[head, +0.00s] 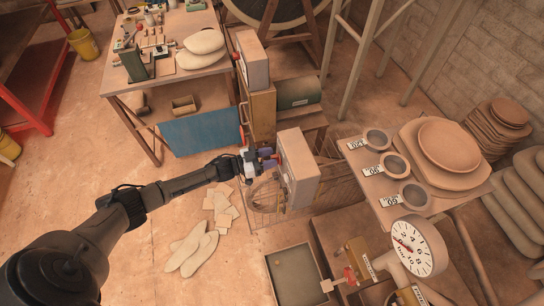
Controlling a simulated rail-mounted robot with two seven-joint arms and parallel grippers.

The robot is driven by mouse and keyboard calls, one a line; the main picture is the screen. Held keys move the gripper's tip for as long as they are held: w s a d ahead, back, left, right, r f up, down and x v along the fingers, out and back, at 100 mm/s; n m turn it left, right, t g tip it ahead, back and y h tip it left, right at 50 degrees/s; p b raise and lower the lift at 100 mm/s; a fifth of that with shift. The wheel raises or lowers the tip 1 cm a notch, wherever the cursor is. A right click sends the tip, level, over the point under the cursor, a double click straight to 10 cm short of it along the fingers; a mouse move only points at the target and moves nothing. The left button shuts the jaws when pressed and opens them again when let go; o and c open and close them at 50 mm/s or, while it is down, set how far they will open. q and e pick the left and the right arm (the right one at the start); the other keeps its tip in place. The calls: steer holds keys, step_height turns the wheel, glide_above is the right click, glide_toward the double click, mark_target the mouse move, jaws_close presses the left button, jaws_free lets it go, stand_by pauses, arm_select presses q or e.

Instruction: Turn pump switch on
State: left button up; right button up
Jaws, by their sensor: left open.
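That face is turned mostly away, so the switch's position cannot be read. My left gripper (266,160) is open beside this face, with its fingers pointing right toward it. I cannot tell whether the fingers touch the switch. A second, similar grey box (252,60) with a small red part on its left side stands farther back on a wooden cabinet. My right gripper is not in view.
A wire basket (265,200) sits below the gripper. A dial gauge (418,246) and a red-handled valve (350,276) are at the lower right. A table (386,205) with sieves and plates stands right. A workbench (130,85) is at the back left. Open floor lies left.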

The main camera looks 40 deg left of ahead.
arm_select(q)
steer(key=shift+w+d, duration=0.35)
steer(key=shift+w, duration=0.15)
jaws_close()
